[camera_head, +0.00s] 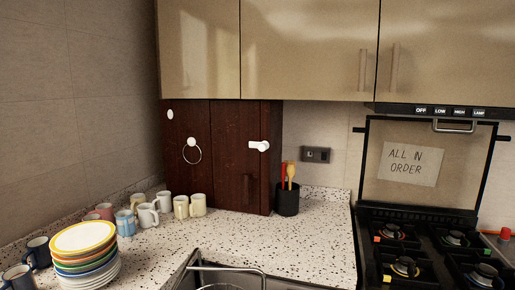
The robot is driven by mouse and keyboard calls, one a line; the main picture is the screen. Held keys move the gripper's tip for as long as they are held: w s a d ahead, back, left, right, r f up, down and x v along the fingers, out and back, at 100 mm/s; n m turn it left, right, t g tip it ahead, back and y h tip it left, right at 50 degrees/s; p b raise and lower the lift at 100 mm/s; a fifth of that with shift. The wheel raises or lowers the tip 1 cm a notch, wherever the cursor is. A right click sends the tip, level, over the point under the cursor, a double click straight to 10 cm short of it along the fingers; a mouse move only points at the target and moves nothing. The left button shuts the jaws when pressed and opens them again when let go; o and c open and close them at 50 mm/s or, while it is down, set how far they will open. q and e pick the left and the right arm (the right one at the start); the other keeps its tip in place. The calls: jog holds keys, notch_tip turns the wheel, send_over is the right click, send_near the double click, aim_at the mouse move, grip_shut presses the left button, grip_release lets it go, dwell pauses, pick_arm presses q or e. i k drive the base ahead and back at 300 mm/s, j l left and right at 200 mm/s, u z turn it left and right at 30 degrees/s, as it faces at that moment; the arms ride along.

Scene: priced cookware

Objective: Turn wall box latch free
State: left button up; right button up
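A dark red-brown wooden box (228,175) stands on the speckled counter against the back wall, under the upper cabinets. On its front right panel is a white latch (259,146), a round knob with a short bar lying roughly horizontal. A white ring pull (191,150) hangs on the left panel, and a small white disc (170,114) sits near the upper left. The box doors appear closed. Neither of my grippers is in view.
Several mugs (147,214) and a stack of plates (84,250) stand on the left of the counter (300,235). A black utensil pot (287,202) stands right beside the box. A sink (235,279) is in front, a gas stove (425,250) at right. Upper cabinets (300,50) overhang the box.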

aim_at(262, 146)
jog(key=i+l, duration=0.15)
jog(key=l, duration=0.2)
jog(key=i+l, duration=0.2)
jog(key=l, duration=0.2)
jog(key=i+l, duration=0.15)
jog(key=l, duration=0.2)
jog(key=i+l+u, duration=0.1)
jog(key=l+u, duration=0.2)
jog(key=u, duration=0.15)
jog(key=i+l+u, duration=0.1)
jog(key=l+u, duration=0.35)
jog(key=j, duration=0.1)
